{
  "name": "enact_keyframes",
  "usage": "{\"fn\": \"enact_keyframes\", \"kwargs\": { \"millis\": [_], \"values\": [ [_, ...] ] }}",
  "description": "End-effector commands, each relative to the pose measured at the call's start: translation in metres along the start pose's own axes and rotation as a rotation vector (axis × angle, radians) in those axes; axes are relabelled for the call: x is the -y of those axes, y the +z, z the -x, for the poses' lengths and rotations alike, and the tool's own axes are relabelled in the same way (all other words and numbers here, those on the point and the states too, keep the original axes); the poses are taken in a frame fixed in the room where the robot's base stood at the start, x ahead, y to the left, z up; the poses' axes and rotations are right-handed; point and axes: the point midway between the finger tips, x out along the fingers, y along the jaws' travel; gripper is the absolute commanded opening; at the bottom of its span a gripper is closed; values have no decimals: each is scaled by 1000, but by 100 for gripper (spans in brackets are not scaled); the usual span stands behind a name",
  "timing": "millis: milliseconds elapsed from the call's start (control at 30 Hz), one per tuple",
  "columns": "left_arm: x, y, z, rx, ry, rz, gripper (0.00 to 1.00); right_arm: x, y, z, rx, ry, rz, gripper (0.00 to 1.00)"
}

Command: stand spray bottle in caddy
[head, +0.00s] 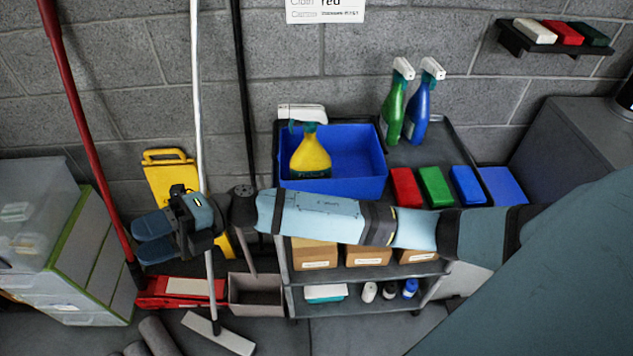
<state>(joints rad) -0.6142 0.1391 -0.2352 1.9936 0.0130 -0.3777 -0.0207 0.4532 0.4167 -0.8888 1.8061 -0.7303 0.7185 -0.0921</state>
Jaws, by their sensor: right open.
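A yellow spray bottle (310,157) with a white trigger head stands about upright at the left side of the blue caddy (345,186). The caddy's front wall hides its foot. A green spray bottle (393,112) and a blue spray bottle (418,113) stand on the cart top behind the caddy, to its right. My right gripper (151,238) is open and empty, left of the cart and well apart from the caddy and bottles. My right arm crosses in front of the cart. My left gripper is out of view.
The cart (462,160) carries red (405,187), green (436,186) and blue (467,185) folded cloths. Boxes and small bottles fill its lower shelves. Long handles (198,100) and a yellow floor sign (170,178) stand near my right gripper. A drawer unit (85,255) is at left.

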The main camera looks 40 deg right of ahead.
Motion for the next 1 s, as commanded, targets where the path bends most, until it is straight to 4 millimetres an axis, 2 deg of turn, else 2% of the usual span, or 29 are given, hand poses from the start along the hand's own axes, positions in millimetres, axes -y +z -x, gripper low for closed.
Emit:
{"fn": "enact_keyframes", "kwargs": {
  "millis": [167,267,367,467,600,700,833,1000],
  "values": [
    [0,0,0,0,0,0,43,22,9,36,416,224,-317,51],
    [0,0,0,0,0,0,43,47,10,73,653,316,-507,51],
    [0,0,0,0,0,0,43,81,-1,118,891,389,-708,51],
    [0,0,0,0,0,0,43,122,-28,166,1126,444,-913,51],
    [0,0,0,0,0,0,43,175,-84,226,1412,488,-1177,51],
    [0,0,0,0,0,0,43,200,-124,255,1560,503,-1319,51],
    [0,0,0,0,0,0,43,218,-158,275,1669,509,-1427,51],
    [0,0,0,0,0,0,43,222,-169,281,1702,510,-1461,51]
  ]
}}
